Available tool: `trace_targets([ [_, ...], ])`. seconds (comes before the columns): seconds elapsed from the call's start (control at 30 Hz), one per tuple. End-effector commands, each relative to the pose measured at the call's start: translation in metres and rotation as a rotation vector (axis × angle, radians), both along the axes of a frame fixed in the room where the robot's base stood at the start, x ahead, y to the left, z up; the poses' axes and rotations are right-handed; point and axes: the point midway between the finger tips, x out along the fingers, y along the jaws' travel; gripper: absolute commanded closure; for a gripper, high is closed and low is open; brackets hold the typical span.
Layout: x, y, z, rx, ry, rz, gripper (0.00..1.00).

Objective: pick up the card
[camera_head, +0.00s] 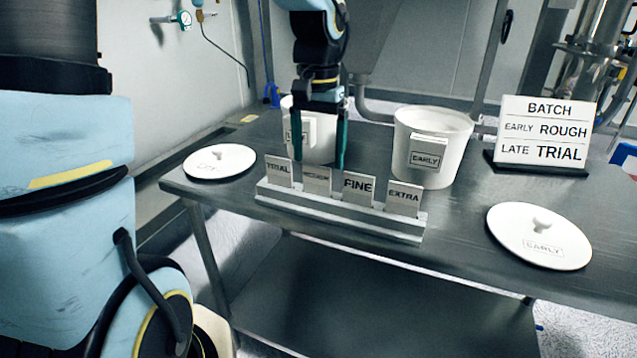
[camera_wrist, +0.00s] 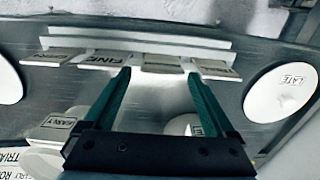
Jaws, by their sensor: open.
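Several cards stand in a slotted white rack (camera_head: 330,212) on the metal table: TRIAL (camera_head: 279,170), a second card (camera_head: 317,181) with a word too blurred to read, FINE (camera_head: 358,189) and EXTRA (camera_head: 403,199). My gripper (camera_head: 318,162) is open and empty, pointing down just above the second card. In the wrist view, the fingertips of my gripper (camera_wrist: 158,72) spread to either side of the second card (camera_wrist: 162,64). FINE (camera_wrist: 103,61) is to its left and TRIAL (camera_wrist: 213,69) to its right. I cannot tell whether the fingers touch a card.
A white bucket (camera_head: 318,145) marked LATE stands behind my gripper, partly hidden. The EARLY bucket (camera_head: 440,130) stands right of it. Lids lie at left (camera_head: 219,162) and right (camera_head: 538,237). A sign (camera_head: 543,133) reads BATCH, EARLY ROUGH, LATE TRIAL.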

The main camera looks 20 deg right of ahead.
Motion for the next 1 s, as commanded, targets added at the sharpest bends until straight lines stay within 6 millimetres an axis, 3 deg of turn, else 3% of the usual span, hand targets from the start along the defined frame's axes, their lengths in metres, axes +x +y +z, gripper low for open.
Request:
trace_targets([
  [0.27, 0.0, 0.001, -0.022, 0.002, 0.004, 0.0, 0.1],
  [0.53, 0.002, 0.002, -0.06, 0.002, 0.002, -0.002, 0.1],
  [0.83, 0.003, 0.002, -0.066, -0.001, -0.001, 0.0, 0.1],
  [1.0, 0.003, 0.002, -0.066, -0.001, -0.001, -0.001, 0.28],
])
